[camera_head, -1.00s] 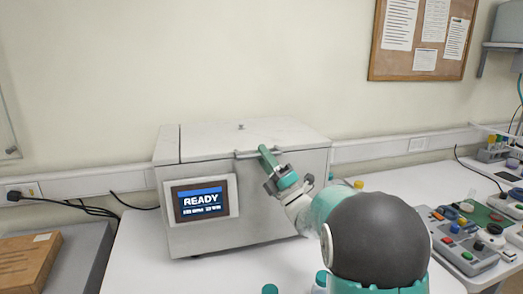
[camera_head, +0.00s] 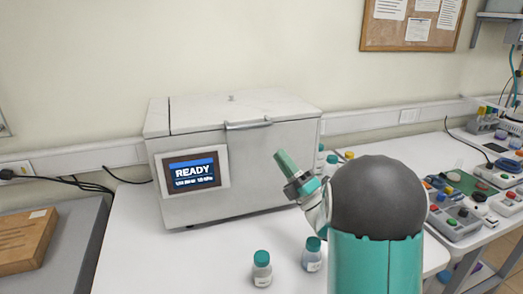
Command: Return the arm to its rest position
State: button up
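My arm rises from the bottom right, with a dark round joint and teal links. My gripper (camera_head: 284,165) is at its end, in front of the right part of the grey-white machine (camera_head: 240,165). It points up and left, apart from the machine's handle. Its fingers show edge-on, so I cannot tell whether they are open or shut. The machine's lid is closed, and its screen (camera_head: 192,173) reads READY.
Two teal-capped bottles (camera_head: 262,268) (camera_head: 312,254) stand on the white table in front of the machine. More bottles (camera_head: 331,165) stand behind my arm. A side table at right holds devices (camera_head: 455,221). A brown box (camera_head: 27,242) lies at left.

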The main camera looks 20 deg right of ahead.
jog(key=s+a+f+m+g+h, duration=0.2)
jog(key=s+a+m+g+h, duration=0.1)
jog(key=s+m, duration=0.6)
jog(key=s+a+f+m+g+h, duration=0.3)
jog(key=s+m+g+h, duration=0.3)
jog(key=s+m+g, duration=0.2)
jog(key=s+a+f+m+g+h, duration=0.3)
jog(key=s+a+m+g+h, duration=0.1)
jog(key=s+m, duration=0.6)
jog(key=shift+s+a+f+m+g, duration=0.2)
jog(key=shift+a+m+g, duration=0.3)
jog(key=shift+m+g, duration=0.3)
jog(key=shift+d, duration=0.2)
